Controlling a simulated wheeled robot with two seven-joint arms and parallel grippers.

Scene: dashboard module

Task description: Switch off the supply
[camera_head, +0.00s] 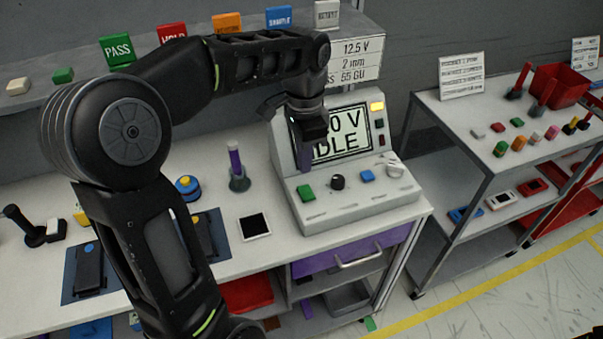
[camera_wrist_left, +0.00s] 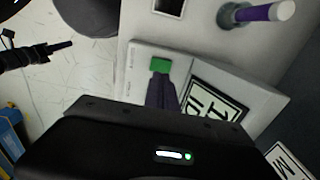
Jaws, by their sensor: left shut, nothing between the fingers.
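The supply (camera_head: 352,205) is a pale console on the bench. Its screen (camera_head: 347,130) is partly covered by my left gripper; "0 V" and "DLE" are legible. Its sloped front panel has a green button (camera_head: 306,192), a black knob (camera_head: 338,181), a blue button (camera_head: 367,176) and a white switch-like part (camera_head: 395,167). My left gripper (camera_head: 305,168) is shut and empty, pointing down in front of the screen, above the green button. In the left wrist view, its fingertips (camera_wrist_left: 160,78) appear close to the green button (camera_wrist_left: 160,65); I cannot tell whether they touch.
A purple-handled tool (camera_head: 236,165) stands upright left of the supply, near a white-framed black square (camera_head: 254,227). A purple drawer (camera_head: 350,252) is below. A shelf with coloured signs is behind. A dark arm end (camera_wrist_left: 35,55), apparently my right gripper, shows in the wrist view.

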